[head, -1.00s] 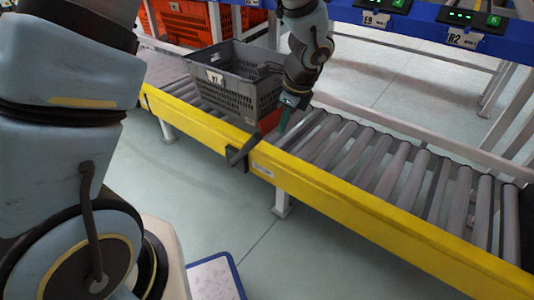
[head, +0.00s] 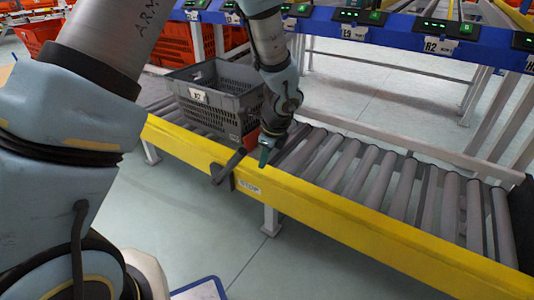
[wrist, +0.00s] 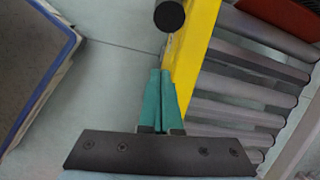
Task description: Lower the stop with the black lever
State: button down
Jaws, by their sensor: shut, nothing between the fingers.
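The black lever (head: 228,166) is on the near side of the yellow conveyor rail, by a small STOP label (head: 249,187). It slants up to the right over the rail. In the wrist view its round black knob (wrist: 169,16) is beyond my fingertips. The stop (head: 251,139) is a red-orange plate standing up between the rollers, in front of the grey tote; part of it is hidden by my arm. A red plate also shows in the wrist view (wrist: 285,18). My gripper (head: 264,157) has teal fingers, shut and empty, just right of the lever, above the rail.
The grey tote (head: 198,97) sits on the rollers left of the stop. The rollers (head: 385,180) to the right are empty. The yellow rail (head: 370,225) runs along the near side. Orange totes stand behind.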

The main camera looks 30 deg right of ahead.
jog(key=w+a, duration=0.1)
jog(key=w+a+r, duration=0.1)
jog(key=shift+w+a+r, duration=0.15)
jog(key=shift+w+r, duration=0.1)
jog(key=shift+w, duration=0.1)
jog(key=shift+w+a+r, duration=0.1)
jog(key=shift+r, duration=0.05)
